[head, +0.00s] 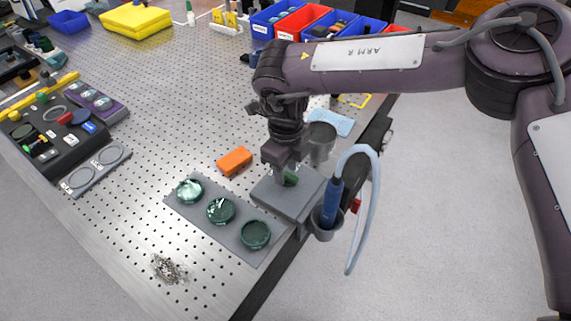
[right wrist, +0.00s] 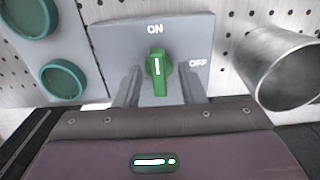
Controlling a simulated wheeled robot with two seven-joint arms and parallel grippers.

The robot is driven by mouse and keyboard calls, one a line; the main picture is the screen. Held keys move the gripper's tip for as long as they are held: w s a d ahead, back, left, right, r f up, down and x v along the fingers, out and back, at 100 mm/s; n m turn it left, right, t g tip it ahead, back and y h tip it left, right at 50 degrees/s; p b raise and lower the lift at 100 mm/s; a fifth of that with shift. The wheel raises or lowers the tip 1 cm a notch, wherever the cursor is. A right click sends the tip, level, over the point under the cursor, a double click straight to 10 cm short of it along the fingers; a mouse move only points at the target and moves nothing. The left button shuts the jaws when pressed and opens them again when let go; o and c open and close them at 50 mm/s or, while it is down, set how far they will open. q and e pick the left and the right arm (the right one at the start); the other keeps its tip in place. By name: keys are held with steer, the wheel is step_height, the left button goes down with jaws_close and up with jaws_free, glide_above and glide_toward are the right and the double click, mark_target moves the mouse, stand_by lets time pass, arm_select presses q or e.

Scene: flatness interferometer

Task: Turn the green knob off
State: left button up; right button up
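The green knob (right wrist: 159,72) sits on a grey plate (right wrist: 112,38) with white ON and OFF labels. Its white pointer line stands upright towards ON; OFF is to its right. In the head view the knob (head: 291,178) shows partly beside my right gripper (head: 284,168), on the grey box (head: 305,200) at the table edge. In the right wrist view my right gripper (right wrist: 160,85) is open, one finger on each side of the knob's lower part, with gaps visible. My left gripper is not in view.
A metal cup (right wrist: 285,70) stands close to the right of the plate. A holder with a blue-handled tool (head: 332,200) and a looped hose hangs at the table edge. A plate with green round parts (head: 221,210) and an orange block (head: 234,161) lie left of the box.

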steer(key=shift+s, duration=0.15)
jaws_close()
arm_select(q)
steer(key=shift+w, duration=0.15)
